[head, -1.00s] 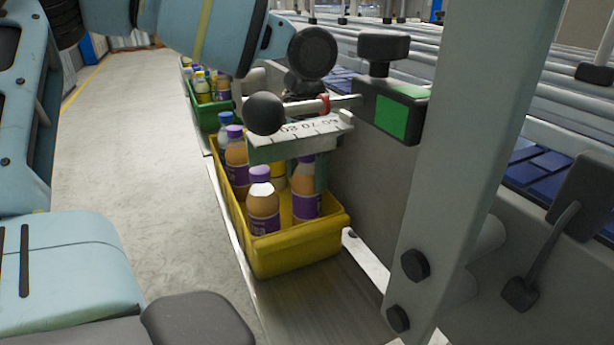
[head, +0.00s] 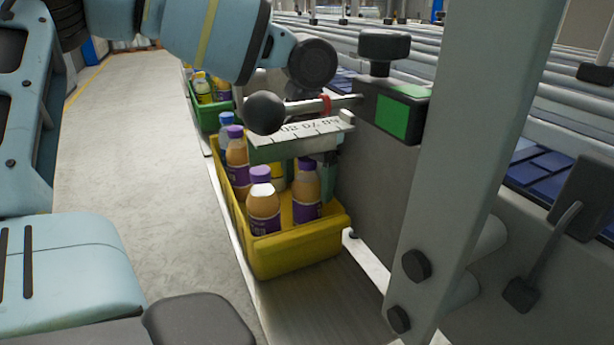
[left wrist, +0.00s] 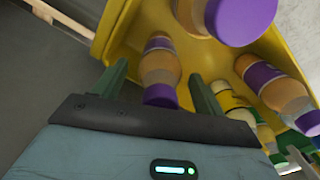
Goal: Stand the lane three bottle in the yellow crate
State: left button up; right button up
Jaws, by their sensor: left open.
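The yellow crate (head: 297,252) holds several bottles. An orange bottle with a purple cap and purple label (head: 307,195) stands upright in its near right part; I take it for the lane three bottle. My left gripper (left wrist: 158,74) is open, its two green fingers apart on either side of this bottle's purple cap in the left wrist view. No firm contact shows there. In the head view a green finger shows just above and right of the bottle; the rest of the gripper is mostly hidden behind a pale numbered plate. My right gripper is out of view.
Another purple-capped bottle (head: 262,208) stands close to the left, with more behind it. The numbered plate (head: 300,140), black ball knob (head: 265,112) and grey post (head: 470,150) crowd the crate. A green crate (head: 212,118) stands behind. The floor at left is clear.

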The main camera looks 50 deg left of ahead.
pick_arm(q)
notch_tip(320, 180, up, 12)
jog(key=shift+r+p, duration=0.1)
jog(key=shift+p, duration=0.6)
